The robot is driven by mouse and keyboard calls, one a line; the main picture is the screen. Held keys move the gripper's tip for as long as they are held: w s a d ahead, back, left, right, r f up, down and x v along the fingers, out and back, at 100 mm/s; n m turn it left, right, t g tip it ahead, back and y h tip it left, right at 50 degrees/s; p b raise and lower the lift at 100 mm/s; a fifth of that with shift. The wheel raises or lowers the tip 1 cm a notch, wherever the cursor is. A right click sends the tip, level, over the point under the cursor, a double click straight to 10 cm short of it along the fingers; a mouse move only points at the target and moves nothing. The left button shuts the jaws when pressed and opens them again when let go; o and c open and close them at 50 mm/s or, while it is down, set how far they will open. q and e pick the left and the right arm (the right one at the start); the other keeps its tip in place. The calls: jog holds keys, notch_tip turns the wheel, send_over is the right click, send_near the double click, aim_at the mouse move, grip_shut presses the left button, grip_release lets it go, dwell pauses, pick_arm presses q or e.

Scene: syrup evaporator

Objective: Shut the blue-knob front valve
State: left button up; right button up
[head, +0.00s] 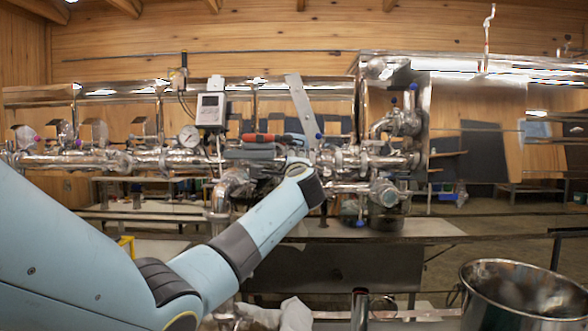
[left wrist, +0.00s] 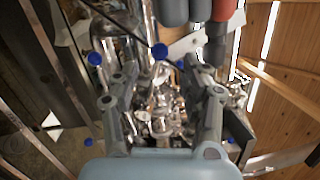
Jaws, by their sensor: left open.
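Several blue knobs show on the shiny steel pipework. In the head view, one blue knob (head: 319,136) is beside a flat grey metal strip (head: 299,100), a second blue knob (head: 413,87) is up at the right, and a third blue knob (head: 360,223) hangs low. I cannot tell for sure which is the front valve's. In the left wrist view, a blue knob (left wrist: 160,50) lies just beyond my open left gripper (left wrist: 163,82), between the lines of its fingers. Another blue knob (left wrist: 95,58) is left of the fingers. The gripper looks empty. My wrist hides it in the head view.
A gauge (head: 189,136) and a white meter (head: 210,109) stand left of the knobs. Red and grey handles (head: 262,138) lie on the pipes. A steel pot (head: 520,290) is at the front right. Pipes crowd the space around my fingers.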

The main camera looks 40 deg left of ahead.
pick_arm(q)
jog(key=v, duration=0.5)
jog(key=shift+s+d, duration=0.1)
jog(key=shift+d, duration=0.05)
jog(key=shift+c, duration=0.4)
